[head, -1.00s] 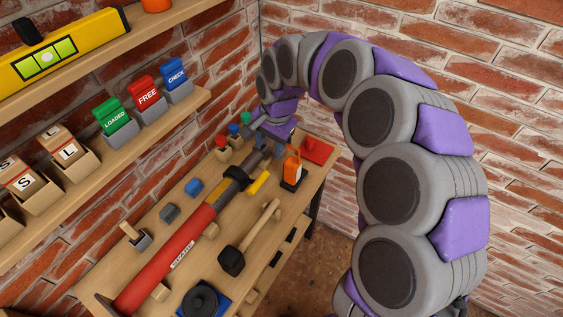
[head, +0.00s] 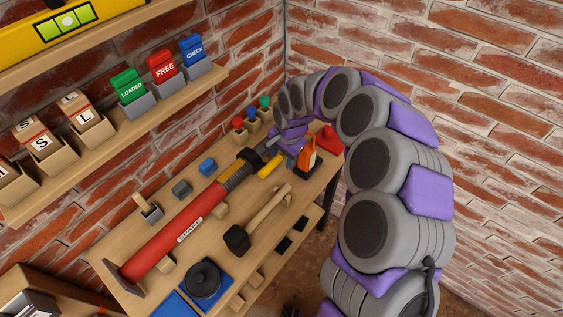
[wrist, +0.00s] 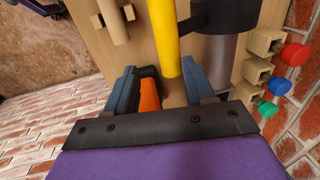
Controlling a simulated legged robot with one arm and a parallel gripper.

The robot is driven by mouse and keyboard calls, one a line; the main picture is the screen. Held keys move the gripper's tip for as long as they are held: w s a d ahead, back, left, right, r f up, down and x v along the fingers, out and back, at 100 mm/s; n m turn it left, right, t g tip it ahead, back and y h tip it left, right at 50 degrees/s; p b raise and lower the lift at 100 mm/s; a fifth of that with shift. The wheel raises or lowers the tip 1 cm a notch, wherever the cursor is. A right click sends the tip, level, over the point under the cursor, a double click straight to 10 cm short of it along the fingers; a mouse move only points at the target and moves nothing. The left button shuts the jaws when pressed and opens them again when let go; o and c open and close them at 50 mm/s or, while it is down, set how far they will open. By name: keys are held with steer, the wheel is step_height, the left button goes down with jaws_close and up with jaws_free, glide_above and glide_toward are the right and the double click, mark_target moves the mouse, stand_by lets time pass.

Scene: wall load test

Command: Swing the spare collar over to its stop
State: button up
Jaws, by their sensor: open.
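A red cylinder (head: 175,238) with a white label lies along the bench; the label is too small to read surely. Near its far grey end sits a black collar (head: 249,158) with a yellow handle (head: 268,167). The wrist view also shows the collar (wrist: 222,15) and handle (wrist: 163,38). My gripper (wrist: 160,88) is open, its blue-grey fingers on either side of the handle's end in the picture. I cannot tell whether they touch it. In the head view my gripper (head: 271,149) is beside the collar, partly hidden. I cannot make out the collar's stop.
An orange tool (head: 308,154) stands close by and shows between the fingers in the wrist view (wrist: 149,94). Red, blue and green knobs (head: 251,112) line the bench's back. A mallet (head: 238,238) lies in front. Brick walls close the corner.

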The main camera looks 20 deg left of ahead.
mark_target(279, 159)
steer(key=a+f, duration=0.3)
steer(key=shift+f, duration=0.3)
steer(key=shift+a, duration=0.25)
steer(key=shift+d+r, duration=0.15)
steer(key=shift+d, duration=0.7)
steer(key=shift+c, duration=0.4)
steer(key=shift+d+r, duration=0.1)
steer(key=shift+d, duration=0.15)
steer(key=shift+c, duration=0.6)
steer(key=shift+a, duration=0.45)
steer(key=c, duration=0.5)
steer(key=shift+a, duration=0.1)
steer(key=shift+c, duration=0.6)
jaws_close()
